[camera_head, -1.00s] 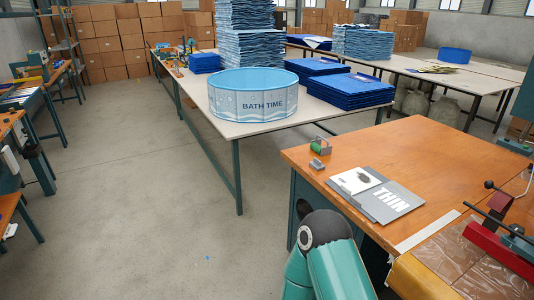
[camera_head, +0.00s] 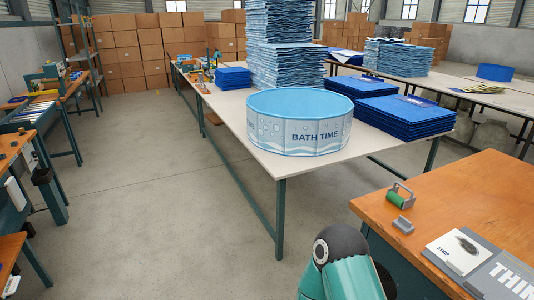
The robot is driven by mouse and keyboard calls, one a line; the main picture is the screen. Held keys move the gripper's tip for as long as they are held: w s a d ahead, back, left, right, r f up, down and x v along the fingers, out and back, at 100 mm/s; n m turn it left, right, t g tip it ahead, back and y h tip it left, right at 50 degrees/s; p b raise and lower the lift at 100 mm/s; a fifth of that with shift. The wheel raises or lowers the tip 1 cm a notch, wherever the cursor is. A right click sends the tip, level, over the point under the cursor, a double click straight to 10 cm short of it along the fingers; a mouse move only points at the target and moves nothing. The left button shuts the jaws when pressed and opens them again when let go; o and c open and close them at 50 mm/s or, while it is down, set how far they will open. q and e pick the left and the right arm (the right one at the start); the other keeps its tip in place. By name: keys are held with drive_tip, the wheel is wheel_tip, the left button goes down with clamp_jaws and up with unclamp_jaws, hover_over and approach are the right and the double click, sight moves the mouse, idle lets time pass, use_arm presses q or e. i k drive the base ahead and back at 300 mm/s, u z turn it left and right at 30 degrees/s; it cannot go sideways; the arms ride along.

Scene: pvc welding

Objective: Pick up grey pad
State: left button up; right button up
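A flat grey pad-like sheet marked "THIN" (camera_head: 492,283) lies on the wooden workbench (camera_head: 440,205) at the lower right, partly cut off by the picture's edge. A white card with a dark patch (camera_head: 458,251) lies on its left part. A small grey block (camera_head: 403,225) sits nearer the bench's left edge; I cannot tell which of the two grey things is the grey pad. A teal link of my arm shows at the bottom, left of the bench. Neither gripper is in view.
A green roller with a metal frame (camera_head: 398,197) stands behind the small grey block. A long table (camera_head: 240,130) holds a blue "BATH TIME" pool (camera_head: 300,122) and stacks of blue sheets (camera_head: 405,117). The floor at left of the table is clear. More benches line the left side.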

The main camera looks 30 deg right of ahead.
sight(402, 225)
drive_tip(key=z, duration=0.4)
drive_tip(key=i, duration=1.25)
drive_tip(key=z, duration=1.15)
drive_tip(key=i, duration=0.75)
drive_tip(key=z, duration=0.45)
drive_tip(key=k, duration=0.9)
drive_tip(key=z, duration=0.2)
drive_tip(key=i, duration=0.9)
drive_tip(key=u, duration=0.1)
